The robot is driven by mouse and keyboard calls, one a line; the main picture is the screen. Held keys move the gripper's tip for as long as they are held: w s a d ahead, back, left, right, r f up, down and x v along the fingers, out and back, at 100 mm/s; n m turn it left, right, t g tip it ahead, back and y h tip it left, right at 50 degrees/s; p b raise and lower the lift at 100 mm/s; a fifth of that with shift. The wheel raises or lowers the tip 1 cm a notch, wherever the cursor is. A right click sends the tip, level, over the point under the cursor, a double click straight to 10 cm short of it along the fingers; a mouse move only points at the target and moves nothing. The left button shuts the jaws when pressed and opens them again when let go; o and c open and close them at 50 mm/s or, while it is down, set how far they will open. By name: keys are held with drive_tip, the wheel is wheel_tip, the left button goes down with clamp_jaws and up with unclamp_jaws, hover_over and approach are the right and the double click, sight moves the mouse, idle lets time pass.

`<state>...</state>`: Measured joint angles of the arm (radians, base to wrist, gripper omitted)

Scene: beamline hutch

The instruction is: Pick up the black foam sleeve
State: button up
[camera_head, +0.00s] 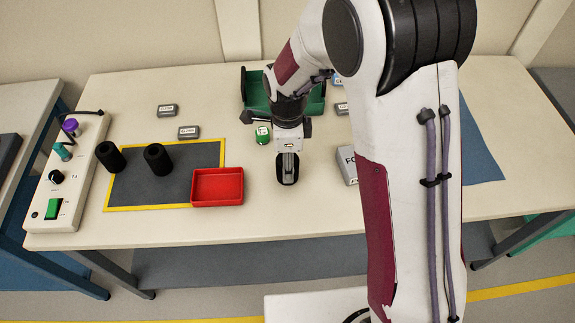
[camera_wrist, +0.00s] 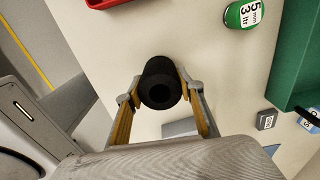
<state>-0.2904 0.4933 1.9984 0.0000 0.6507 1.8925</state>
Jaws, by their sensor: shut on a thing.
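My gripper (camera_head: 287,172) is in front of the green bin, over the bare table to the right of the red tray. In the wrist view my gripper (camera_wrist: 160,98) is shut on a black foam sleeve (camera_wrist: 158,72), with one yellow-lined finger on each side. The sleeve's round open end faces the wrist camera. In the head view it is mostly hidden by the gripper, and I cannot tell whether it touches the table. Two more black sleeves, one at left (camera_head: 110,157) and one at right (camera_head: 158,160), stand upright at the dark mat.
A red tray (camera_head: 217,204) sits on the yellow-edged dark mat (camera_head: 130,189). A green bin (camera_head: 253,88) and a small green labelled item (camera_head: 262,135) are behind my gripper. Small grey labelled blocks (camera_head: 188,132) lie around. A control box (camera_head: 68,175) is at far left.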

drive_tip(key=shift+r, duration=4.3)
drive_tip(key=w+d+r, duration=0.2)
drive_tip(key=d, duration=1.6)
drive_tip(key=shift+r, duration=0.4)
drive_tip(key=shift+f, duration=2)
drive_tip(key=shift+f, duration=0.1)
